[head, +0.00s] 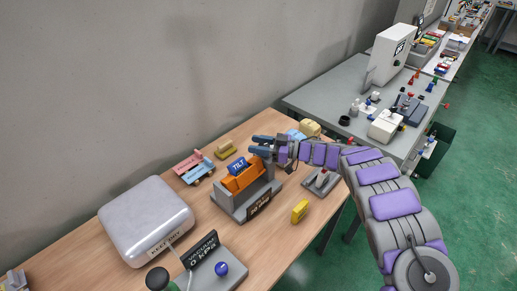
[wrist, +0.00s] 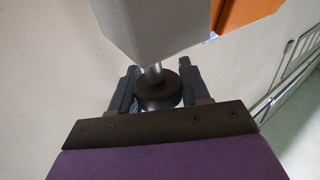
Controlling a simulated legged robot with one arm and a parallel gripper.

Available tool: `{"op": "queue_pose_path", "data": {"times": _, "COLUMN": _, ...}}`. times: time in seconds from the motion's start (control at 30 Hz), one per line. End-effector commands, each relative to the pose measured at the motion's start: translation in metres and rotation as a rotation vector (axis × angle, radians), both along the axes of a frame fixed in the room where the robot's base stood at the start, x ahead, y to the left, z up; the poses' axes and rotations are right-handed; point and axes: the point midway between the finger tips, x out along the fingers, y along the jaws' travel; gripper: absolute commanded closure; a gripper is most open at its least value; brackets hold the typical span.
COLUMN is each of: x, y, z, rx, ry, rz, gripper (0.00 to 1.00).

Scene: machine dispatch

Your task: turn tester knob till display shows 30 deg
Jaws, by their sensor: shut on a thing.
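The tilt tester (head: 232,205) stands on the wooden bench, a grey base with an orange cradle (head: 243,179) holding a blue block marked TILT (head: 237,166). The dark display (head: 259,203) is on its front; its text is too small to read. In the wrist view a round dark knob (wrist: 156,88) sits on a metal shaft from the grey body. My gripper (wrist: 154,92) is shut on the knob, one finger on each side. In the head view my gripper (head: 263,147) is at the tester's far upper side and the knob is hidden.
A vacuum gauge (head: 214,264) and a grey KEEP DRY case (head: 147,221) stand left of the tester. A yellow block (head: 300,211) and a grey lever device (head: 321,182) lie to its right. Pink and blue pieces (head: 194,167) lie behind. A grey table (head: 345,92) stands beyond.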

Motion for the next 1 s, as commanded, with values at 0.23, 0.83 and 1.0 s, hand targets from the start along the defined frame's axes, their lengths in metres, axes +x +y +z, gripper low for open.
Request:
{"op": "queue_pose_path", "data": {"times": 0.23, "x": -0.0012, "y": 0.0005, "z": -0.0024, "rx": 0.002, "ry": -0.002, "rz": 0.172, "gripper": 0.84}}
{"op": "queue_pose_path", "data": {"times": 0.83, "x": -0.0055, "y": -0.0004, "z": -0.0012, "rx": 0.001, "ry": 0.002, "rz": 0.394, "gripper": 0.84}}
{"op": "queue_pose_path", "data": {"times": 1.0, "x": -0.0064, "y": -0.0001, "z": 0.0001, "rx": -0.002, "ry": -0.001, "rz": 0.435, "gripper": 0.84}}
